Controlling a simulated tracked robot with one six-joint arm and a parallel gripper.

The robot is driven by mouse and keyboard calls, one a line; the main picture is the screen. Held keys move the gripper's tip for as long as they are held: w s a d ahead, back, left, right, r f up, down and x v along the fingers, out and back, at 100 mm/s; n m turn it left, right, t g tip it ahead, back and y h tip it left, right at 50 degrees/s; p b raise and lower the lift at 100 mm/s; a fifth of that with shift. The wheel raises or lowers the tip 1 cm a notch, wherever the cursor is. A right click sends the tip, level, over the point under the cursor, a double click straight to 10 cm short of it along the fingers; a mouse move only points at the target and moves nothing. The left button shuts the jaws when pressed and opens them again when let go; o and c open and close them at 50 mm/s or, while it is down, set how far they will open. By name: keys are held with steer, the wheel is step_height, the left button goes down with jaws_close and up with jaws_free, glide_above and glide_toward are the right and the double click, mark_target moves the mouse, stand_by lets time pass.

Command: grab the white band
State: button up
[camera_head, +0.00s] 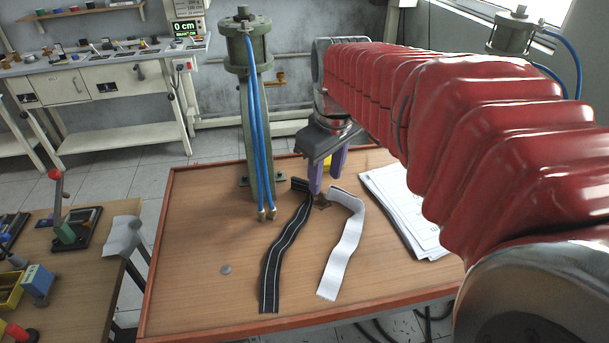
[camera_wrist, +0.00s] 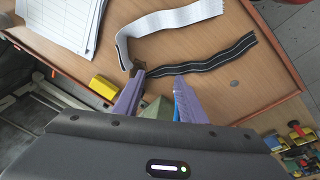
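The white band (camera_head: 344,247) lies in a bent strip on the brown table; it also shows in the wrist view (camera_wrist: 170,20), curving down toward the left fingertip. The black band with pale lines (camera_head: 284,253) lies to its left in the head view; it runs behind the fingertips in the wrist view (camera_wrist: 220,60). My gripper (camera_head: 326,182) has purple fingers, which stand apart over the far ends of the bands. In the wrist view my gripper (camera_wrist: 160,77) is open, with nothing held between the fingers. Whether a fingertip touches a band, I cannot tell.
A small brown piece (camera_head: 321,201) sits by the fingertips. A yellow block (camera_wrist: 105,88) is close to the left finger in the wrist view. A green cylinder column with blue hoses (camera_head: 247,110) stands behind left. Papers (camera_head: 405,205) lie at right. The table's front left is mostly clear.

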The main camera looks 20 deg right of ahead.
steer(key=w+d+f+n+g, duration=0.1)
steer(key=w+d+f, duration=0.1)
steer(key=d, duration=0.4)
steer(key=w+d+f+n+g, duration=0.1)
steer(key=w+d+f, duration=0.1)
steer(key=d, duration=0.5)
steer(key=shift+w+y, duration=0.4)
steer(key=shift+w, duration=0.45)
glide_above(355, 199)
step_height(355, 199, down, 8)
steer(key=shift+w+f, duration=0.1)
steer(key=shift+f, duration=0.15)
steer(key=shift+f, duration=0.1)
steer(key=shift+f, duration=2.5)
steer(key=shift+c, duration=0.7)
jaws_close()
